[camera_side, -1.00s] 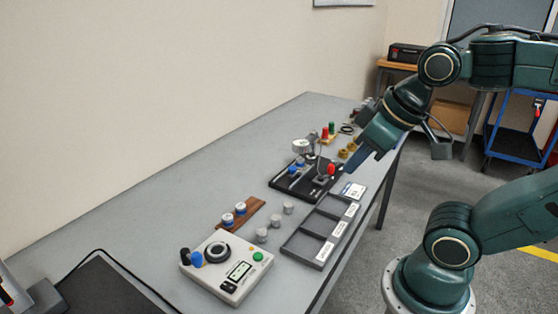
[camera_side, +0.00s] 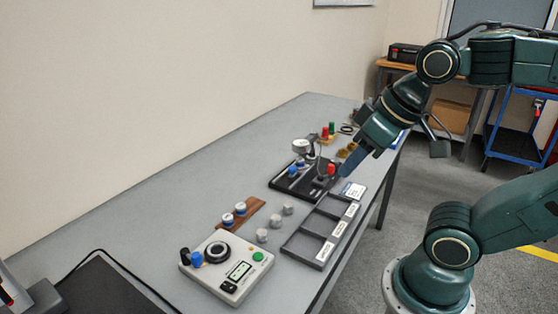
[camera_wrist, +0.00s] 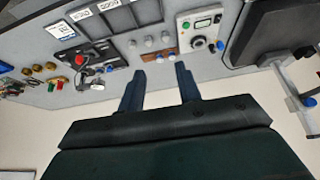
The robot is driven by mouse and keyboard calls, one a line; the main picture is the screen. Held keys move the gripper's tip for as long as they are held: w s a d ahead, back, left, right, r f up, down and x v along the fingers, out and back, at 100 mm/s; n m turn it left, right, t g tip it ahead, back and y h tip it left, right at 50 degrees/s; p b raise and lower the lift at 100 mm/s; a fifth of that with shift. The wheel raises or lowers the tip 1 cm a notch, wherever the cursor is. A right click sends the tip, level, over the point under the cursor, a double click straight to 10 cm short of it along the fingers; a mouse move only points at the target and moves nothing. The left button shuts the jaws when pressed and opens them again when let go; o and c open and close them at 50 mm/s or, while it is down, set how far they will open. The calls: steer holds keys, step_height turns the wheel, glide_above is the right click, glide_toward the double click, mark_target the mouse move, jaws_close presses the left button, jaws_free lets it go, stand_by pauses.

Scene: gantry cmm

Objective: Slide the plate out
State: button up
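No separate plate stands out clearly. The black fixture base (camera_side: 281,183), a flat slab on the grey table, carries a dial gauge (camera_side: 302,147), blue knobs (camera_side: 293,170) and a red knob (camera_side: 331,169). In the wrist view the red knob (camera_wrist: 82,60) and gauge (camera_wrist: 92,84) show left of my fingers. My gripper (camera_side: 345,172) is above the table just right of the red knob in the side view; I cannot tell whether it touches anything. In the wrist view my gripper's (camera_wrist: 160,72) two blue fingers are apart with nothing between them.
A dark compartment tray (camera_side: 301,248) with white labels lies at the table's front edge, near a blue-and-white card (camera_side: 353,190). Several silver cylinders (camera_side: 262,236), a brown rack (camera_side: 255,208) and a control box (camera_side: 226,285) stand left of it. The table toward the wall is clear.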

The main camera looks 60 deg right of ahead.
steer(key=w+d+m, duration=0.1)
steer(key=w+d, duration=0.2)
steer(key=w, duration=0.4)
steer(key=m+g+h, duration=0.2)
steer(key=m, duration=0.2)
glide_above(293, 168)
steer(key=s+a, duration=0.3)
steer(key=s, duration=0.2)
step_height(293, 168, down, 10)
steer(key=shift+s+d+f, duration=0.15)
steer(key=shift+f, duration=0.1)
steer(key=shift+f, duration=0.1)
steer(key=shift+w+x, duration=0.15)
steer(key=shift+x, duration=3.25)
steer(key=shift+w+x, duration=0.1)
steer(key=shift+x, duration=3.25)
steer(key=shift+c, duration=0.4)
